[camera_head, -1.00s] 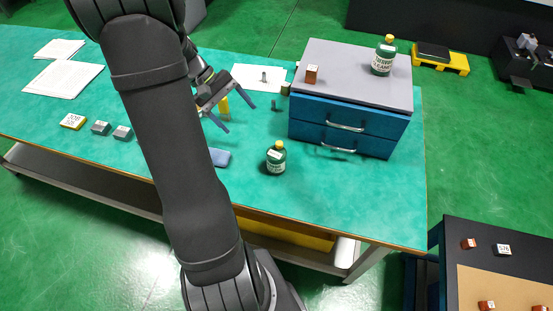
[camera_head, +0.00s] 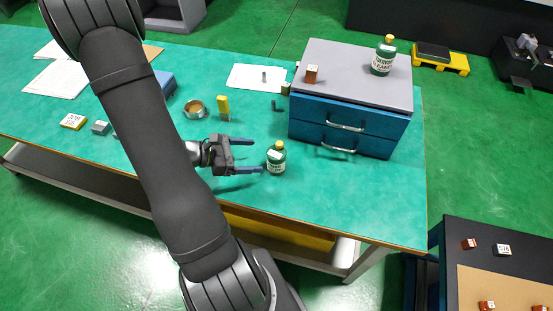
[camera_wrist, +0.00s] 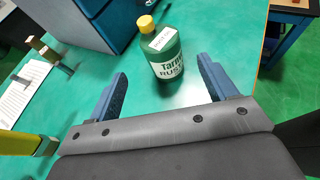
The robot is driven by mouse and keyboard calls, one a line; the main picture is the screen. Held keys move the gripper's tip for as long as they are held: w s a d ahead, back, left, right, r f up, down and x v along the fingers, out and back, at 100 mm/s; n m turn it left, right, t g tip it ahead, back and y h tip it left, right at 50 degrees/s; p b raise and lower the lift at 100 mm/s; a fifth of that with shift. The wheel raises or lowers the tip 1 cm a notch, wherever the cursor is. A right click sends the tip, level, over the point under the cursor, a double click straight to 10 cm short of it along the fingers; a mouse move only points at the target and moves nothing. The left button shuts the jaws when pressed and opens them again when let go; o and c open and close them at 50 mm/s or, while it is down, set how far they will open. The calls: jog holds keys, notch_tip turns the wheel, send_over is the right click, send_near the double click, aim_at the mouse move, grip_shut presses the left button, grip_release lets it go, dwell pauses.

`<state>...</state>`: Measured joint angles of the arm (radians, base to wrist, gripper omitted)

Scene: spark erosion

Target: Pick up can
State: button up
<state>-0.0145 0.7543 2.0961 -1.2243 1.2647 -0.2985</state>
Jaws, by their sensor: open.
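A green can with a yellow cap and white label (camera_head: 276,158) stands upright on the green table in front of the blue drawer unit. My gripper (camera_head: 252,156) is open, its two blue fingers pointing right toward this can. In the wrist view the can (camera_wrist: 163,55) stands ahead of and between the open fingers (camera_wrist: 160,85), and nothing is in the jaws. A second, similar green can (camera_head: 384,58) stands on top of the drawer unit.
The blue drawer unit (camera_head: 345,127) with a grey top stands behind the can and carries a small brown block (camera_head: 311,74). A yellow object (camera_head: 223,107) and a round metal ring (camera_head: 194,109) stand behind my gripper. Bare table lies right of the can.

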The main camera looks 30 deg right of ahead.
aim_at(282, 155)
jog(key=x, duration=1)
jog(key=shift+s+d+f, duration=0.1)
jog(key=shift+s+d, duration=0.1)
jog(key=shift+d, duration=0.1)
jog(key=shift+c, duration=0.3)
jog(key=c, duration=1.2)
jog(key=shift+o, duration=0.2)
